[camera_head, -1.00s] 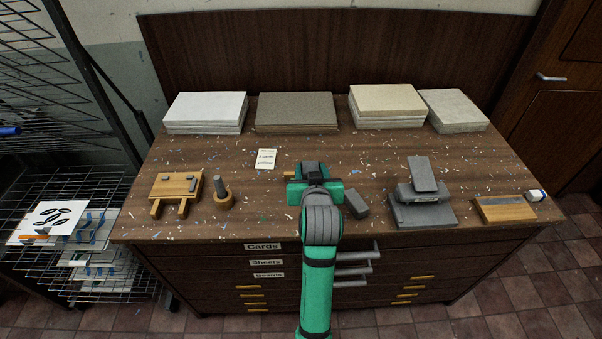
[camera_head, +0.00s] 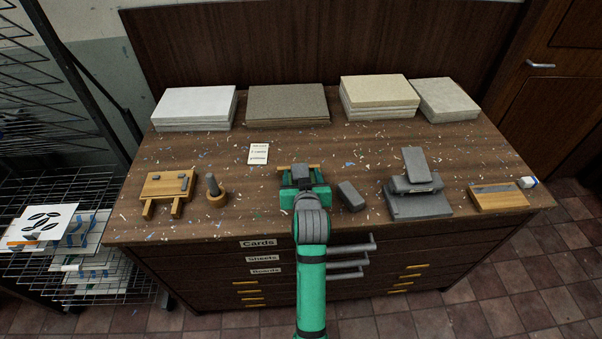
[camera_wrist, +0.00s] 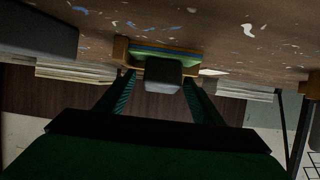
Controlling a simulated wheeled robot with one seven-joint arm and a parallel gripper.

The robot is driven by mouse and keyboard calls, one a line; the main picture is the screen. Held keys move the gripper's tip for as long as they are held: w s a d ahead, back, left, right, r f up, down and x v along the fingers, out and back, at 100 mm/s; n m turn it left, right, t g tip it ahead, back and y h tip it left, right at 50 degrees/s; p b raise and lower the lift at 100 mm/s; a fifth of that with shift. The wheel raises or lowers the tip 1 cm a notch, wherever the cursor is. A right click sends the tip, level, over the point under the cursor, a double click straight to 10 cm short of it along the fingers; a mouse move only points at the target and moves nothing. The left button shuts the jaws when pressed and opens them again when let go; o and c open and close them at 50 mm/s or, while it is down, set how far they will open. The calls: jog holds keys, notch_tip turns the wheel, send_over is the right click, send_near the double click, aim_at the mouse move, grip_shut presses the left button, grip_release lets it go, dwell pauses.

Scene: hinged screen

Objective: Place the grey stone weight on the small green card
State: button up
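A grey block (camera_head: 301,172), which looks like the stone weight, sits at a small wooden holder (camera_head: 284,170) near the middle of the table. In the wrist view the grey block (camera_wrist: 163,74) is between my fingertips, in front of a wooden holder (camera_wrist: 122,50) with a green layer (camera_wrist: 165,50) and thin yellow and blue edges. The green layer may be the small green card; the block partly hides it. My gripper (camera_head: 302,190) is open around the block, with a gap showing at the left finger in the wrist view (camera_wrist: 160,80).
A second grey block (camera_head: 351,195) lies to the right, beside a grey stand (camera_head: 418,200). A small wooden bench (camera_head: 168,186) and a round-based grey peg (camera_head: 215,192) stand left. A white label card (camera_head: 258,154) lies behind. Paper stacks (camera_head: 288,105) line the back.

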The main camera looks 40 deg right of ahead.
jog(key=shift+r, duration=0.3)
jog(key=shift+r, duration=0.1)
jog(key=v, duration=1.1)
jog(key=shift+s+a, duration=0.25)
jog(key=shift+s, duration=0.1)
jog(key=shift+s, duration=0.1)
